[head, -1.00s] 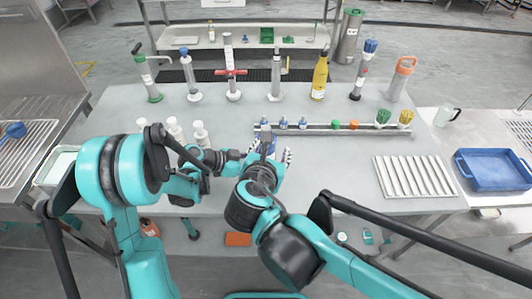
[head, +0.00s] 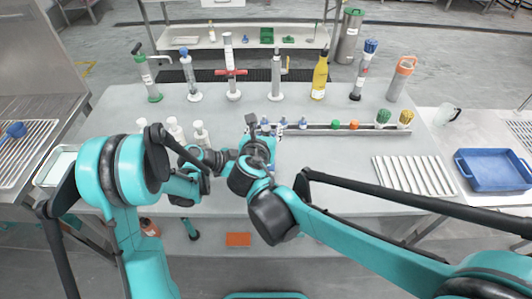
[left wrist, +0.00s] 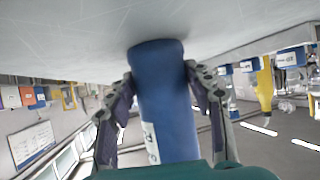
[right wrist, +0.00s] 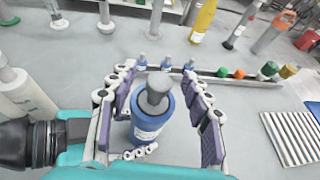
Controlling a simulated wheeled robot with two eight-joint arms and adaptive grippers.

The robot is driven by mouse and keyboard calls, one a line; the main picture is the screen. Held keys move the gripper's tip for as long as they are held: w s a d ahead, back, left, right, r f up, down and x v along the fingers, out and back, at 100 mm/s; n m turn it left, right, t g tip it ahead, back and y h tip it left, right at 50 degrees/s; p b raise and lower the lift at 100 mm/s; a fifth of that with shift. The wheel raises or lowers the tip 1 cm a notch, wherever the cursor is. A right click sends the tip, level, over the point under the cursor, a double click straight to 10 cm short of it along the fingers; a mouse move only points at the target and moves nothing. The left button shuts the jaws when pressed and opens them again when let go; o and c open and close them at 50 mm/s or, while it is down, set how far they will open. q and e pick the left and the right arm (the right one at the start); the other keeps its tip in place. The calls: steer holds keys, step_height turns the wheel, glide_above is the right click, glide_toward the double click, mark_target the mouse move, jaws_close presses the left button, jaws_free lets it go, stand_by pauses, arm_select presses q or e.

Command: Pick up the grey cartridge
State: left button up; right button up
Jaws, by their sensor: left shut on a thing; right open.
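A grey round-topped piece (right wrist: 157,92), which may be the grey cartridge, stands upright in the top of a blue cylinder (right wrist: 152,125) in the right wrist view. My left gripper (left wrist: 160,78) is shut on the blue cylinder, with a finger on each side in the left wrist view. Its fingertips also show low in front of the cylinder in the right wrist view. My right gripper (right wrist: 156,75) is open, its fingers apart on either side of the grey piece and the cylinder's upper part. In the head view, my right gripper (head: 262,127) and arm mostly hide the cylinder.
A rail (head: 335,131) with small blue, green, orange and yellow caps lies just behind. Tall tubes and a yellow bottle (head: 319,77) line the back. White bottles (head: 201,133) stand left; a slatted rack (head: 412,176) lies right. The table's right-centre front is clear.

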steer(key=shift+w+d+f, duration=0.1)
steer(key=shift+w+f, duration=0.1)
steer(key=shift+w, duration=0.3)
jaws_close()
step_height(320, 180, up, 18)
stand_by(0.3)
